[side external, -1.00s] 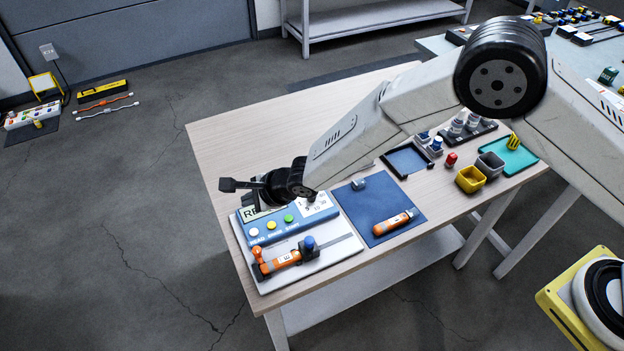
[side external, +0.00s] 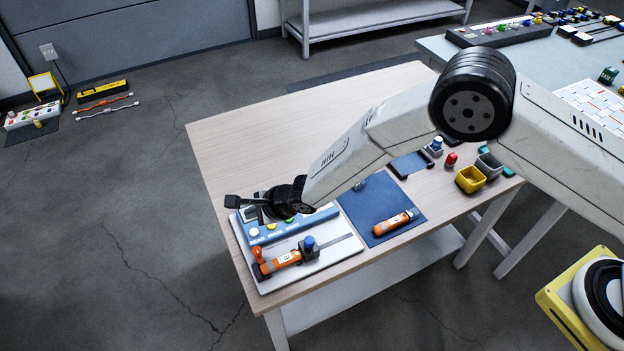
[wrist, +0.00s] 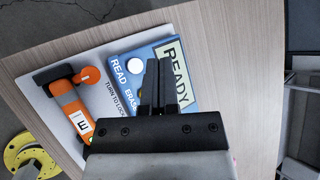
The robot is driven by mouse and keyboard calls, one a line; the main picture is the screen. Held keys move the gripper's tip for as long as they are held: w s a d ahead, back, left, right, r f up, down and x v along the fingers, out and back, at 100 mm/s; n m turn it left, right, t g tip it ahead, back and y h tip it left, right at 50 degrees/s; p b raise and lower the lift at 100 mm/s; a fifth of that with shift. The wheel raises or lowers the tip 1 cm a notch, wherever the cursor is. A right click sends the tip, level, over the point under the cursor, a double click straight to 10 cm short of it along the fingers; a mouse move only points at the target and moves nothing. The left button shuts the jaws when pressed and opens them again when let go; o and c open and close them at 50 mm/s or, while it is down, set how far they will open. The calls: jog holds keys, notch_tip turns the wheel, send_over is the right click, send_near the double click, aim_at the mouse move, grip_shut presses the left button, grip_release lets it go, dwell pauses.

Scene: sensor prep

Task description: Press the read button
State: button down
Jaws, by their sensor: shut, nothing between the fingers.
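The blue reader (side external: 315,221) stands on a white base plate on the wooden table. Its white read button (side external: 254,232) lies at the left end of the button row; it also shows in the wrist view (wrist: 135,67), uncovered, left of my fingertips. The yellow erase button (side external: 271,227) is beside it, mostly hidden by my fingers in the wrist view. The display (wrist: 176,75) reads READY. My gripper (side external: 262,215) is shut and empty above the reader; in the wrist view its fingers (wrist: 158,62) overlap the reader between button and display. I see no contact with the button.
An orange sensor (side external: 282,262) lies on the base plate in front of the reader, by a blue-knobbed clamp (side external: 309,245). Another orange sensor (side external: 392,223) lies on a blue mat (side external: 376,195). Yellow (side external: 470,179) and grey bins stand right. The table's back left is clear.

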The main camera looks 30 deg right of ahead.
aim_at(257, 232)
jog(key=shift+f, duration=2.05)
jog(key=shift+f, duration=0.85)
dwell(1.7)
jog(key=shift+r, duration=0.85)
jog(key=shift+r, duration=0.1)
jog(key=shift+r, duration=2.35)
jog(key=shift+d+r, duration=0.1)
